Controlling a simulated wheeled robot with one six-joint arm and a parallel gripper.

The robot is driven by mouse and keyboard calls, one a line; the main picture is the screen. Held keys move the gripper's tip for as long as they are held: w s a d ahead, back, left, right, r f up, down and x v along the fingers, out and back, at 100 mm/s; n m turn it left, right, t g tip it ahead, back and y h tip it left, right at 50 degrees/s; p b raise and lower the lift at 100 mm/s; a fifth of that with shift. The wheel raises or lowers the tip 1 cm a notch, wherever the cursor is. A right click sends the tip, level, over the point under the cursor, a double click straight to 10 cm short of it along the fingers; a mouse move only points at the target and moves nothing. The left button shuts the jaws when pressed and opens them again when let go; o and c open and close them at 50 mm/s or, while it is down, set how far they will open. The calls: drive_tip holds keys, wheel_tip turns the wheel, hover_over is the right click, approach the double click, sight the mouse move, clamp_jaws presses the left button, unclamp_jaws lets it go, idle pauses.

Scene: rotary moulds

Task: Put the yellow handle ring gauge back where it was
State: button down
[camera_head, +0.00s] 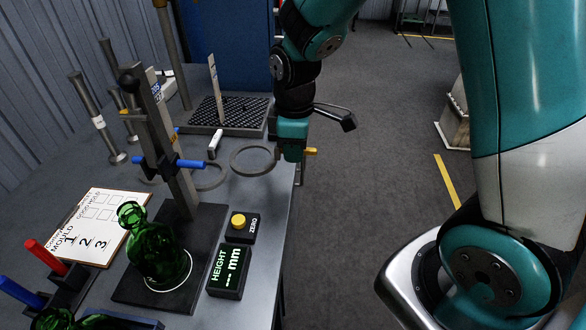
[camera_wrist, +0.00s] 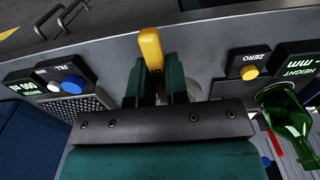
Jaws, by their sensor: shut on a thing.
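My gripper (camera_head: 291,153) is shut on the yellow handle ring gauge at the right edge of the table. The yellow handle (camera_head: 311,151) sticks out to the right of the fingers, and the thin grey ring (camera_head: 254,148) reaches left over the table. How high the ring is above the table is hard to tell. In the wrist view the yellow handle (camera_wrist: 151,48) stands between the two green fingers (camera_wrist: 155,82); the ring is mostly hidden there.
Another grey ring (camera_head: 208,187) lies left of the held one, near the height gauge stand (camera_head: 160,140). A green bottle (camera_head: 150,250) stands on the gauge base. The zero button box (camera_head: 242,228), height display (camera_head: 229,272) and perforated plate (camera_head: 246,120) are nearby. Open floor lies right.

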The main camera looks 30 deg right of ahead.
drive_tip(key=shift+f, duration=2.85)
drive_tip(key=shift+f, duration=0.2)
drive_tip(key=c, duration=1.1)
unclamp_jaws()
drive_tip(key=shift+r, duration=0.1)
wheel_tip(320, 180, up, 12)
drive_tip(key=shift+f, duration=0.1)
drive_tip(key=s+a+r+m+y, duration=0.1)
drive_tip(key=s+a+r, duration=0.1)
drive_tip(key=s, duration=0.4)
drive_tip(key=s+a+r+m+y, duration=0.1)
drive_tip(key=s+a+r, duration=0.2)
drive_tip(key=s, duration=0.3)
drive_tip(key=s+a+r+m+y, duration=0.1)
drive_tip(key=s+a+r+y, duration=0.1)
drive_tip(key=s+a, duration=0.3)
drive_tip(key=shift+s+a+r+m, duration=0.15)
drive_tip(key=shift+s+m, duration=0.25)
drive_tip(key=shift+s, duration=0.45)
